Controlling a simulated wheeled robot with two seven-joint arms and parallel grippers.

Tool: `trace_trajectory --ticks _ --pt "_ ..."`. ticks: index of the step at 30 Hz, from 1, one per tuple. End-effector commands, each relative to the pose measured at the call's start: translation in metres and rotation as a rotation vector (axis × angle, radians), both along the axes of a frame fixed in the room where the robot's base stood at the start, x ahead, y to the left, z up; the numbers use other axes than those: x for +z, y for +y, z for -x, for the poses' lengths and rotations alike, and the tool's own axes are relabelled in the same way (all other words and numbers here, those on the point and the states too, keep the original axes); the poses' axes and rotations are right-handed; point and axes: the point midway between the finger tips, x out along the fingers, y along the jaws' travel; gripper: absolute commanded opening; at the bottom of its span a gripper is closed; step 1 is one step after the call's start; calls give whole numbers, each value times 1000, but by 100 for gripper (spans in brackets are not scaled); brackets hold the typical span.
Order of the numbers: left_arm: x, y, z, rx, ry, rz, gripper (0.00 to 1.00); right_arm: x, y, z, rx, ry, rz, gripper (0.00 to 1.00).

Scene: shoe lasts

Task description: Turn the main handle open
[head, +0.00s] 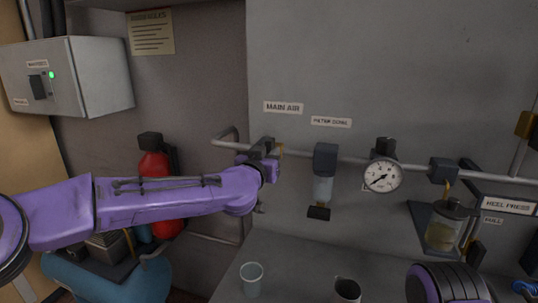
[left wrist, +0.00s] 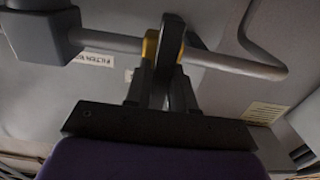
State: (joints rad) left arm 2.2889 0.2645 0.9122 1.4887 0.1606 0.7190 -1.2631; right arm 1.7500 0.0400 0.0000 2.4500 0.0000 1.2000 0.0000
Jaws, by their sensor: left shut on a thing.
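The main handle (left wrist: 172,40) is a dark lever on a brass valve body (left wrist: 151,46) in the grey air pipe. In the left wrist view it stands across the pipe, its lower end between my fingers. In the head view my left gripper (head: 268,148) is at this valve, just below the MAIN AIR label (head: 283,107), and hides most of the handle. It also shows in the left wrist view (left wrist: 161,88), shut on the handle. My right gripper is not in view.
Right along the pipe (head: 410,168) are a filter bowl (head: 323,188), a pressure gauge (head: 382,176) with its needle at lower left, and an oiler (head: 444,232). A red extinguisher (head: 153,166) stands behind my left arm. A cup (head: 251,278) sits on the grey surface below.

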Motion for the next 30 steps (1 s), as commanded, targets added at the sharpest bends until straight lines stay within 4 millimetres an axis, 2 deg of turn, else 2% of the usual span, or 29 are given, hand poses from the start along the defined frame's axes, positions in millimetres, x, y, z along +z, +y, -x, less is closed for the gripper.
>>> trace_trajectory --ticks 11,30 --pt "-1 3 -1 1 51 153 0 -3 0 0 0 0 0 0" --pt "-6 8 -2 0 237 722 0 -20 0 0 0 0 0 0"
